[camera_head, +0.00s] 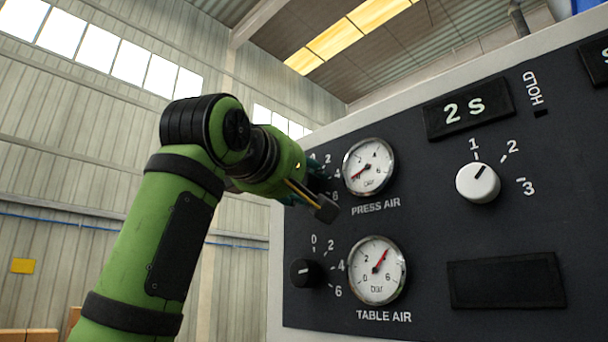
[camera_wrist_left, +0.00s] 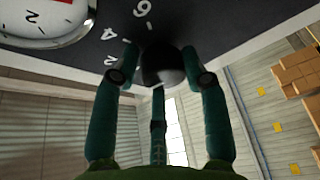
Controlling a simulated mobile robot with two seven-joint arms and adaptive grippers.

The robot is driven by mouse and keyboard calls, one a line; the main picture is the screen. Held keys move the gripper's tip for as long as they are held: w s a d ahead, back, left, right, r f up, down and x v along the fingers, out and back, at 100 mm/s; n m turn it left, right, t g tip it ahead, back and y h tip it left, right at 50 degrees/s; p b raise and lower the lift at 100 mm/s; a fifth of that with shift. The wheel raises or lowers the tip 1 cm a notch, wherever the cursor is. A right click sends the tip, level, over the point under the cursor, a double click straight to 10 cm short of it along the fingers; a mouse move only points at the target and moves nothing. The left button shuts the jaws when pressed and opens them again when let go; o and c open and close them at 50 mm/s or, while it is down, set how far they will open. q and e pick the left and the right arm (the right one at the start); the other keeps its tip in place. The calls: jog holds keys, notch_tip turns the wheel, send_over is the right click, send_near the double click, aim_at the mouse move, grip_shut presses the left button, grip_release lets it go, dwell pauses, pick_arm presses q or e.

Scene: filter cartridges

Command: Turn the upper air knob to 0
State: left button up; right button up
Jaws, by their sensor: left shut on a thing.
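The upper air knob, black and round, shows in the left wrist view (camera_wrist_left: 160,60) between my left gripper's fingers. The panel numbers 6, 4 and 2 stand beside it there; its pointer cannot be made out. In the head view my left gripper (camera_head: 318,192) is at the upper knob's dial, left of the PRESS AIR gauge (camera_head: 369,167), and hides the knob. The fingers in the left wrist view (camera_wrist_left: 162,72) are closed on the knob. The PRESS AIR needle points to the lower left, near the low end of its scale. My right gripper is not in view.
The lower black knob (camera_head: 305,273) is below my left gripper, beside the TABLE AIR gauge (camera_head: 377,270), whose needle points up and right. Left of the panel is open hall.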

pick_arm(q)
jog(key=shift+a+r+n+y, duration=0.1)
jog(key=shift+a+n+y, duration=0.1)
jog(key=shift+n+y, duration=0.35)
jog(key=o, duration=1.1)
jog(key=shift+c, duration=0.2)
jog(key=a+v, duration=0.1)
jog(key=v, duration=1.1)
jog(key=shift+h, duration=0.35)
jog(key=shift+w, duration=0.15)
